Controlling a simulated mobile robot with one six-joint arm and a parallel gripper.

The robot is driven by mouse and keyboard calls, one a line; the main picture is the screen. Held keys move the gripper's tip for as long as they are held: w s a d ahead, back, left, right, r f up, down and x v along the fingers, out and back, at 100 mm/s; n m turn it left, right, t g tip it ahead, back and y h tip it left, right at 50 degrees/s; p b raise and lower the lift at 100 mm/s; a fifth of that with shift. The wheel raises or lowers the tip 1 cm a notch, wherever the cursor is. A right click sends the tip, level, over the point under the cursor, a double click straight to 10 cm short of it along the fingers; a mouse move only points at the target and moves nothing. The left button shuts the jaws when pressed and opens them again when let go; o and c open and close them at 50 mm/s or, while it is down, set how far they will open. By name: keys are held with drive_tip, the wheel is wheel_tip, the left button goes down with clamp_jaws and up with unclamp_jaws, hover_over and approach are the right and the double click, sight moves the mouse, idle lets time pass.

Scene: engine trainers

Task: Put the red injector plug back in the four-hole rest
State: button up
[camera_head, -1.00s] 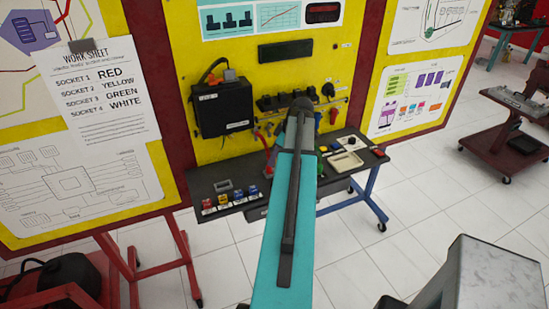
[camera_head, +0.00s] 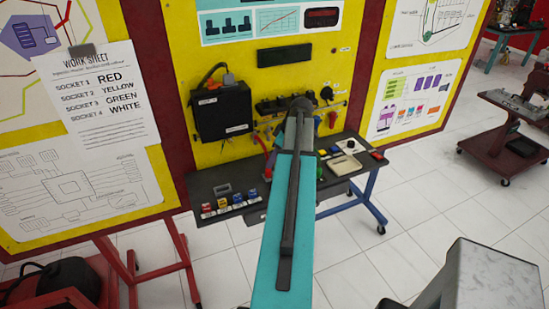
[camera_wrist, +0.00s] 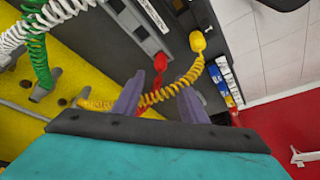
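In the wrist view the two purple-grey fingers of my gripper (camera_wrist: 164,86) stand apart. A yellow coiled cord (camera_wrist: 183,84) crosses the view by the fingers and runs to a yellow plug (camera_wrist: 197,41). A small red piece (camera_wrist: 160,62), perhaps the red injector plug, shows just beyond the fingertips. Red cord (camera_wrist: 151,142) shows between the fingers near the palm. I see nothing clearly clamped. In the head view my arm hides the gripper and much of the bench middle. I cannot make out the four-hole rest for certain.
The dark bench (camera_head: 200,184) carries several coloured blocks (camera_head: 229,204) at its front left and a pale tray (camera_head: 344,165) at right. A black box (camera_head: 221,115) hangs on the yellow panel. Green (camera_wrist: 39,60) and white coiled cords (camera_wrist: 45,20) hang at upper left in the wrist view.

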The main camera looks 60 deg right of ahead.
drive_tip(key=shift+o, duration=0.9)
drive_tip(key=shift+r, duration=0.15)
drive_tip(key=b+v, duration=0.4)
drive_tip(key=v, duration=0.9)
drive_tip(key=shift+s+r+b, duration=0.25)
drive_tip(key=shift+b, duration=0.05)
